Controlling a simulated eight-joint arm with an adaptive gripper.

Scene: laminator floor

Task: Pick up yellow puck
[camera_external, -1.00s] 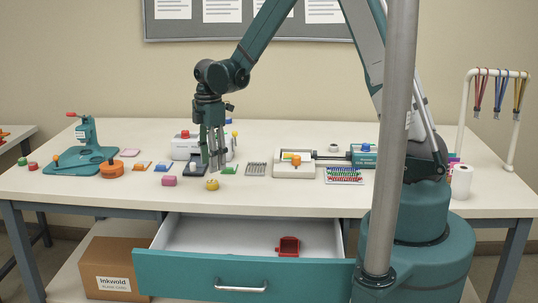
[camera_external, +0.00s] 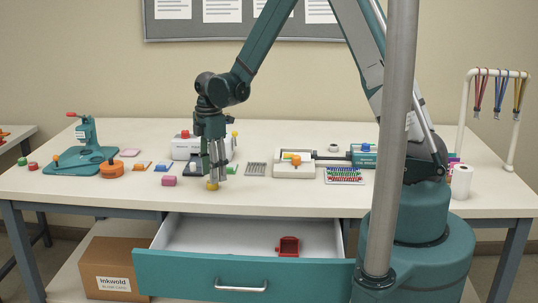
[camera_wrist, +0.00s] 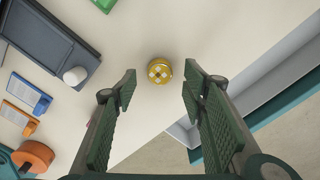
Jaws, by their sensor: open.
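The yellow puck (camera_external: 212,186) sits on the table near its front edge, just above the open drawer. In the wrist view the yellow puck (camera_wrist: 159,71) has a pale pattern on its top and lies ahead of the gap between my fingers. My gripper (camera_external: 215,176) points down right over the puck, and its fingers partly hide it. In the wrist view my gripper (camera_wrist: 160,85) is open, with a finger on each side of the puck's line and nothing held. Whether the fingertips are level with the puck I cannot tell.
The drawer (camera_external: 245,272) is open below the table edge, with a red part (camera_external: 288,246) inside. An orange round part (camera_wrist: 33,154) and blue and orange cards lie left. Table right of the puck is fairly clear.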

